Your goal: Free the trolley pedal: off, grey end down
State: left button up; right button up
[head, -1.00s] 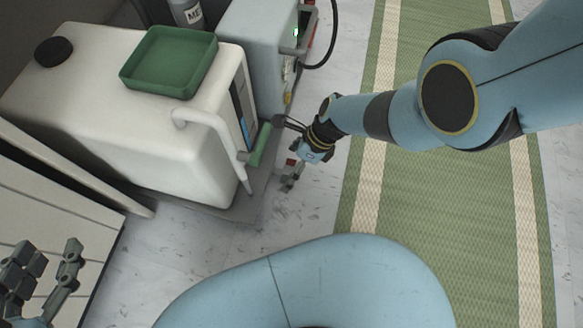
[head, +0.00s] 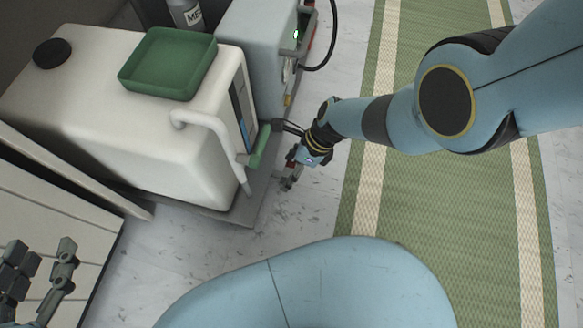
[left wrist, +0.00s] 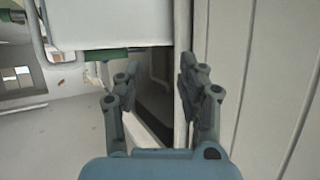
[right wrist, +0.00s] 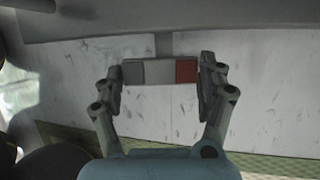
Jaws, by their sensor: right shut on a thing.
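The trolley pedal (right wrist: 160,72) is a short bar at the trolley's lower edge, joined to it by a grey stalk in the right wrist view. Its left end is grey, its middle pale and its right end red; the bar looks nearly level there. My right gripper (right wrist: 163,73) is shut on the pedal, one finger at each end. In the head view my right gripper (head: 291,174) is low beside the trolley's corner and mostly hides the pedal. My left gripper (head: 44,262) is open and empty at the lower left; it also shows in the left wrist view (left wrist: 155,78).
The trolley's grey base (head: 240,210) carries a white tank (head: 110,110) with a green tray (head: 170,62) on top. A white pipe with a green-gripped handle (head: 258,147) is close to my right wrist. A green mat (head: 440,230) covers the floor to the right. Pale panels (head: 50,220) stand at left.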

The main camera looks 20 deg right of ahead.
jog(key=shift+r+t+h+p, duration=0.1)
jog(key=shift+t+h+p, duration=0.2)
jog(key=shift+t+p, duration=0.25)
jog(key=shift+s+a+n+t+h+p, duration=0.15)
jog(key=shift+n+t+h+p, duration=0.15)
jog(key=shift+t+h+p, duration=0.3)
pick_arm(q)
jog(key=shift+s+a+f+n+g, duration=0.1)
jog(key=shift+s+f+g, duration=0.2)
jog(key=shift+g, duration=0.4)
jog(key=shift+s+a+f+n+g, duration=0.15)
jog(key=shift+f+g, duration=0.2)
jog(key=shift+g, duration=0.35)
jog(key=shift+s+a+f+n+g, duration=0.1)
jog(key=shift+s+f+g, duration=0.2)
jog(key=shift+g, duration=0.4)
pick_arm(e)
jog(key=shift+s+a+n+t+h, duration=0.15)
jog(key=shift+n+t+h, duration=0.15)
jog(key=shift+t+h, duration=0.5)
jog(key=shift+t, duration=0.35)
jog(key=o, duration=1.2)
pick_arm(q)
jog(key=shift+y, duration=0.3)
jog(key=shift+w, duration=0.1)
pick_arm(e)
jog(key=shift+s+r+y, duration=0.2)
jog(key=shift+r+y, duration=0.1)
jog(key=v, duration=0.6)
jog(key=shift+r, duration=0.3)
